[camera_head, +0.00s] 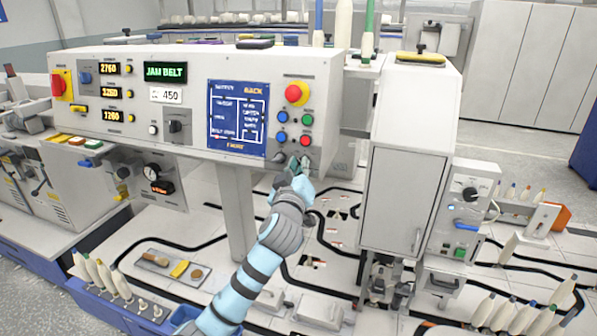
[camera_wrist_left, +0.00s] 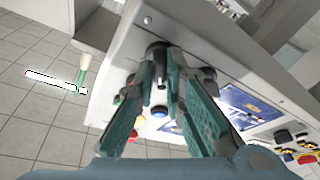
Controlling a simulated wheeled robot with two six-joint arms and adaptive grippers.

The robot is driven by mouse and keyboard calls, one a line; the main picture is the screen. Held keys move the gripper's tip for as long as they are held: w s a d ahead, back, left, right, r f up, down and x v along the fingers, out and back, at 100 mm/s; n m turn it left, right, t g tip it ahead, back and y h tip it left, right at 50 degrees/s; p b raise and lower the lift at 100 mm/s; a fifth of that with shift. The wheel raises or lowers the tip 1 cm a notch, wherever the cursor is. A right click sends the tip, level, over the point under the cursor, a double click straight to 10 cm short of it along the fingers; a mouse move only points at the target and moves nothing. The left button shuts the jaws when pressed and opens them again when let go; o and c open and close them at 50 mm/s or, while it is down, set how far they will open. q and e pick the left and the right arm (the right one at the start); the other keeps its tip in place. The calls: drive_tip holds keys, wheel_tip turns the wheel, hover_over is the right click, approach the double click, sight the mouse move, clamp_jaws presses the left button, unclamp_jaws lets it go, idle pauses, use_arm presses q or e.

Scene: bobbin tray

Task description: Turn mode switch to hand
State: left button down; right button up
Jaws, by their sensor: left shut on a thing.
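The grey control panel (camera_head: 190,135) has two dark rotary knobs low on its right end, below the coloured buttons. My left gripper (camera_head: 298,166) is shut on the right-hand knob, which its fingers mostly hide in the head view. In the left wrist view this dark knob (camera_wrist_left: 157,52) sits between the fingertips of the left gripper (camera_wrist_left: 158,73). The other knob (camera_head: 280,157) is just left of the gripper and free. I cannot read the knob labels or tell which setting the held knob points to. My right gripper is not in view.
Red, green and blue buttons (camera_head: 293,118) sit just above the gripper, with a blue display (camera_head: 238,118) to their left. A tall grey cabinet (camera_head: 405,185) stands close on the right.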

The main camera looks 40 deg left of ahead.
use_arm(q)
drive_tip(key=shift+f+n+g+y, duration=0.1)
drive_tip(key=shift+n+g+y, duration=0.4)
drive_tip(key=shift+n, duration=1)
drive_tip(key=c, duration=1.7)
unclamp_jaws()
drive_tip(key=shift+o, duration=0.2)
drive_tip(key=shift+d, duration=0.1)
drive_tip(key=v, duration=1.2)
drive_tip(key=shift+r, duration=0.25)
